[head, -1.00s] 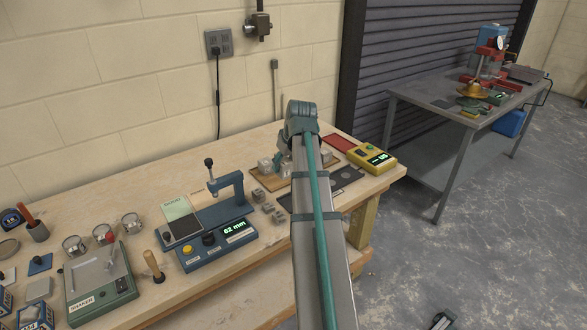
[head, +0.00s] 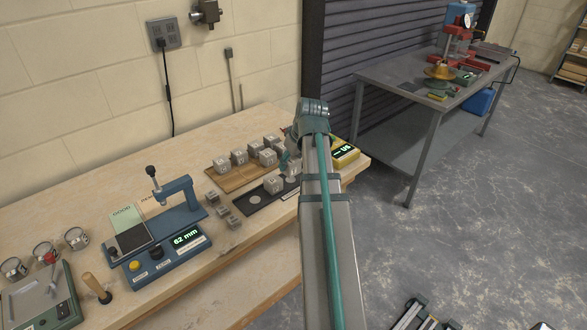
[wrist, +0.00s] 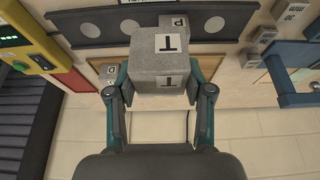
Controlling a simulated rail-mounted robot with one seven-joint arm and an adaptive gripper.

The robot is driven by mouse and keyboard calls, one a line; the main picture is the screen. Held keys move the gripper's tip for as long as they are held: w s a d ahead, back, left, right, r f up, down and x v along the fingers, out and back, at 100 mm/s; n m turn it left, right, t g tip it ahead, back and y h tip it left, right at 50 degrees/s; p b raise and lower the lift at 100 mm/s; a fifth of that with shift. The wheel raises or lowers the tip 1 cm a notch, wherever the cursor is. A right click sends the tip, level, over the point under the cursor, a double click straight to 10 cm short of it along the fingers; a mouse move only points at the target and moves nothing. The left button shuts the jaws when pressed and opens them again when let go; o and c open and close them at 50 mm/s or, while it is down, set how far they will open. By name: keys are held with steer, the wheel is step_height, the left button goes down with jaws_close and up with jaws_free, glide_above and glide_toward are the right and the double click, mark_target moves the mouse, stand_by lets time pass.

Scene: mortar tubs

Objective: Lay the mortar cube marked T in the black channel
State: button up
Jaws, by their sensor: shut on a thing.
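In the wrist view my gripper (wrist: 158,88) is shut on the grey mortar cube marked T (wrist: 155,65), with a teal finger on each side. The T shows on two faces. The black channel (wrist: 118,17), a dark strip with round grey marks, lies behind the held cube. I cannot tell whether the cube touches it. A cube marked P (wrist: 178,20) stands on the strip, partly hidden by the T cube. In the head view the channel (head: 240,205) runs along the bench front with one cube (head: 273,185) on it; my arm hides its right end and most of my gripper (head: 288,162).
A wooden board (head: 232,183) behind the channel carries several cubes. A yellow meter (head: 345,152) stands to the right. Small grey blocks (head: 222,210) and a blue gauge (head: 168,250) lie left of the channel. The bench's front edge is near.

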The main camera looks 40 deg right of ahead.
steer(key=w+d+f, duration=0.1)
steer(key=w+f, duration=0.1)
steer(key=w+d+f+p, duration=0.1)
steer(key=w+d+f, duration=0.1)
steer(key=w+d+f+p, duration=0.1)
steer(key=w+d+f, duration=0.1)
steer(key=f, duration=0.1)
steer(key=shift+w+d+f, duration=0.1)
steer(key=shift+w+d, duration=0.1)
steer(key=shift+w, duration=0.1)
steer(key=shift+w+f+p, duration=0.1)
steer(key=shift+f+p, duration=0.35)
steer(key=shift+f, duration=1.25)
steer(key=shift+f, duration=0.15)
steer(key=o, duration=1.4)
steer(key=b+v, duration=0.2)
steer(key=v, duration=1)
steer(key=shift+d, duration=0.1)
